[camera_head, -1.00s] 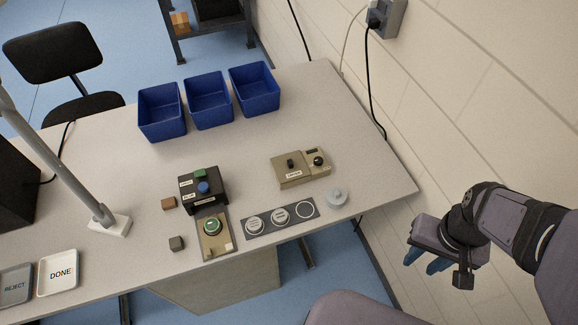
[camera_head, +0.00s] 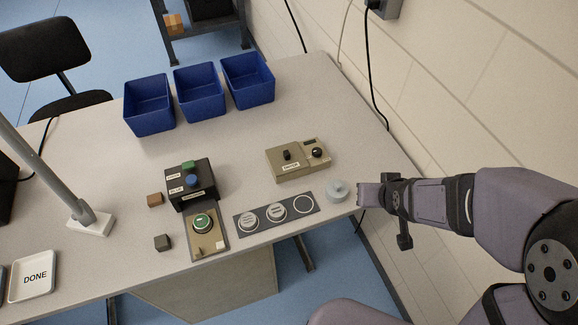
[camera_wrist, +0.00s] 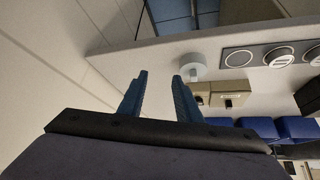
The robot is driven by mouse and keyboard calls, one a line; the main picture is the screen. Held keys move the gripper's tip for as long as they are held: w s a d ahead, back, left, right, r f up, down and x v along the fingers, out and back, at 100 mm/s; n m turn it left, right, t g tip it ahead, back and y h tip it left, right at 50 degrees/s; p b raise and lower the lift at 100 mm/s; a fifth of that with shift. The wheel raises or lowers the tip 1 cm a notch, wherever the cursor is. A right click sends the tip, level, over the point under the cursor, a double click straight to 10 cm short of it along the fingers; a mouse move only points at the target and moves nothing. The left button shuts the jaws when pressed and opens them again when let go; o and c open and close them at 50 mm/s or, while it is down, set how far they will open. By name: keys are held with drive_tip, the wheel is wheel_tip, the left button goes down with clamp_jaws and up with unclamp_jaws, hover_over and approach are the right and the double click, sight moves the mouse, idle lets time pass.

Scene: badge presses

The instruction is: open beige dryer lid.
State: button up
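The beige dryer (camera_head: 298,160) sits on the table right of the black press, with a dark knob on its lid and a round black dial at its right. Its lid looks shut. In the wrist view the dryer (camera_wrist: 220,101) appears beyond the right fingertip. My gripper (camera_head: 359,195) is at the table's right edge, beside the round grey-white knobbed piece and apart from the dryer. In the wrist view my gripper (camera_wrist: 160,75) has its two blue fingers spread with nothing between them.
The round grey-white piece (camera_head: 338,191) stands close to my gripper. A dark strip (camera_head: 262,232) with round badge places lies in front of the dryer. The black press (camera_head: 190,180) stands left. Blue bins (camera_head: 200,93) stand behind. The wall (camera_head: 470,90) is close on the right.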

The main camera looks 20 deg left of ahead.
sight(286, 153)
drive_tip(key=a+f+y+b, duration=0.1)
drive_tip(key=a, duration=0.2)
drive_tip(key=w+a+f+n+t+y+b, duration=0.1)
drive_tip(key=a, duration=0.2)
drive_tip(key=a+f+n+t+b, duration=0.1)
drive_tip(key=a, duration=0.2)
drive_tip(key=shift+w+a+y, duration=0.15)
drive_tip(key=shift+w+y, duration=0.25)
drive_tip(key=a+y+b, duration=0.1)
drive_tip(key=a, duration=0.2)
drive_tip(key=s+a+n+y+b, duration=0.1)
drive_tip(key=a, duration=0.2)
drive_tip(key=a+n+t+y+b, duration=0.1)
drive_tip(key=a+y, duration=0.1)
drive_tip(key=a, duration=0.2)
drive_tip(key=shift+s+r, duration=0.2)
drive_tip(key=shift+r, duration=0.1)
drive_tip(key=shift+a+r+x, duration=0.1)
drive_tip(key=shift+a+x, duration=0.05)
drive_tip(key=shift+x, duration=1.1)
drive_tip(key=shift+a+r+x, duration=0.1)
drive_tip(key=shift+r+x, duration=0.05)
drive_tip(key=shift+x, duration=1.05)
drive_tip(key=shift+a+r+x, duration=0.1)
drive_tip(key=shift+a+x, duration=0.05)
drive_tip(key=shift+x, duration=1.1)
drive_tip(key=shift+s, duration=0.15)
clamp_jaws()
